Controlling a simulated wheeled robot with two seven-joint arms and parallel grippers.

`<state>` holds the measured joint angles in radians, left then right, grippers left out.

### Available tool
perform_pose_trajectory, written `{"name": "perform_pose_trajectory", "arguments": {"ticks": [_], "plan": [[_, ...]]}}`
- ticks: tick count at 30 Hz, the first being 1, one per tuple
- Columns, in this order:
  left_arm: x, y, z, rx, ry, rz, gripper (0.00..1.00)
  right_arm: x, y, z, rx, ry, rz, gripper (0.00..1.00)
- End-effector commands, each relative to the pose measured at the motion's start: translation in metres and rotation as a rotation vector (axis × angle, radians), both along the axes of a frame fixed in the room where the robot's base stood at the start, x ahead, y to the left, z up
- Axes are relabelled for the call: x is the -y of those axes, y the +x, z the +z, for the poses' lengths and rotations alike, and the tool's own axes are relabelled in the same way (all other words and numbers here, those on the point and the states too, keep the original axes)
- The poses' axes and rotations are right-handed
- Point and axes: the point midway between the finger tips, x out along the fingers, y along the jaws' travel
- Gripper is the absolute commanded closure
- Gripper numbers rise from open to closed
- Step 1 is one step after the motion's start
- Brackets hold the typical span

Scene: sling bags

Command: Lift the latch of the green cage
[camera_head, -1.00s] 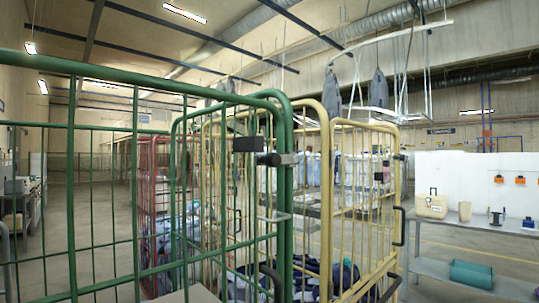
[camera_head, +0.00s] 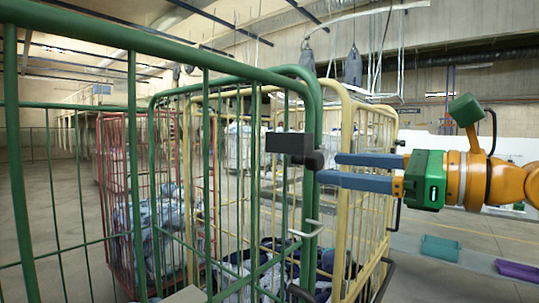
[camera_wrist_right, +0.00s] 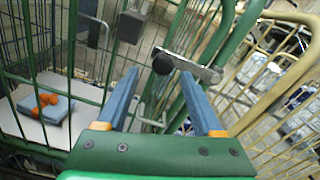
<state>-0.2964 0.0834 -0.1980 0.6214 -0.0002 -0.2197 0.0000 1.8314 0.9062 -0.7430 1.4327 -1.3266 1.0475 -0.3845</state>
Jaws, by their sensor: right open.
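The green cage (camera_head: 131,150) stands close in front of me, with its barred side facing me. Its latch (camera_head: 290,143) is a dark block with a round black knob, near the top of the green corner post. In the right wrist view the latch (camera_wrist_right: 195,68) is a grey bar with the knob at its left end. My right gripper (camera_head: 328,168) comes in from the right, open, with blue fingers level with the knob. In the right wrist view the fingertips (camera_wrist_right: 160,75) lie on either side of the knob; contact cannot be told. My left gripper is out of view.
A yellow cage (camera_head: 345,190) stands right behind the green one, and a red cage (camera_head: 117,190) is farther left. Inside the green cage a blue folded cloth (camera_wrist_right: 45,112) with an orange item lies on its pale floor.

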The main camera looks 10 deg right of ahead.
Motion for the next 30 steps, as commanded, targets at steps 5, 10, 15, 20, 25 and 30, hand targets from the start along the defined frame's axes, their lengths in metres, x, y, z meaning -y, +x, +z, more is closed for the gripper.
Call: {"name": "perform_pose_trajectory", "arguments": {"ticks": [5,10,15,20,25,30], "plan": [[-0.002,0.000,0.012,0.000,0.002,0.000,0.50,-0.011,0.011,0.006,0.010,-0.016,-0.007,0.32],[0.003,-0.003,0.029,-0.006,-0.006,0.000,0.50,-0.036,0.035,0.007,0.009,-0.012,-0.007,0.32],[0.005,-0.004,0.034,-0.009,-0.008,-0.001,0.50,-0.048,0.048,0.003,0.010,-0.010,-0.007,0.32],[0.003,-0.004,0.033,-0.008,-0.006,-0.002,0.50,-0.049,0.049,0.001,0.011,-0.009,-0.008,0.32],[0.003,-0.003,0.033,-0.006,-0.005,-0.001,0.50,-0.048,0.048,0.001,0.011,-0.009,-0.008,0.62],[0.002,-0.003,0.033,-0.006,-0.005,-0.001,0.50,-0.048,0.048,0.002,0.010,-0.008,-0.008,1.00]]}}
